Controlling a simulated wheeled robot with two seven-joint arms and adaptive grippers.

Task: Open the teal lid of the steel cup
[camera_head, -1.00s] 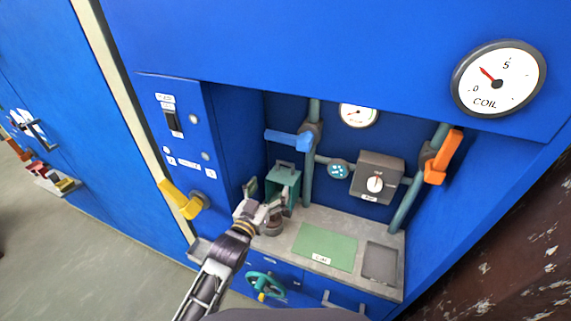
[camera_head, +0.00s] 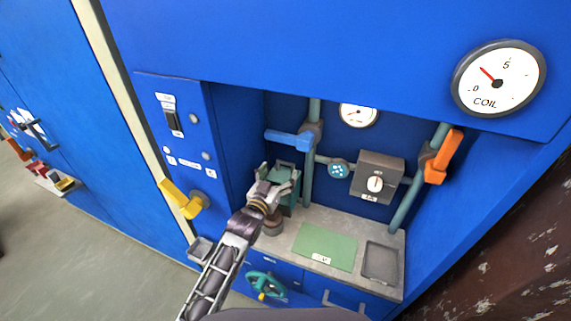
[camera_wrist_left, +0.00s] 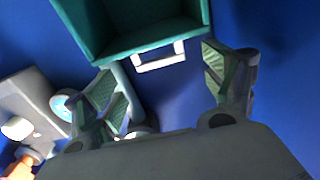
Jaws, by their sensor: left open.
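A teal box-shaped piece (camera_head: 285,172) with a small handle on top stands at the left of the recess in the head view. In the left wrist view the teal piece (camera_wrist_left: 140,42) looks hollow, with a pale handle (camera_wrist_left: 160,57) at its near edge. My left gripper (camera_head: 280,179) is open in front of it, fingers spread and empty. In the left wrist view the fingers (camera_wrist_left: 160,78) lie either side of and below the handle, apparently apart from it. A grey round cup-like body (camera_head: 272,226) shows partly below my gripper. I cannot tell whether the teal piece is its lid. My right gripper is not in view.
A blue lever (camera_head: 287,137) and teal pipes stand behind. The counter has a green mat (camera_head: 325,246) and a grey tray (camera_head: 380,262). A yellow lever (camera_head: 180,199) is left.

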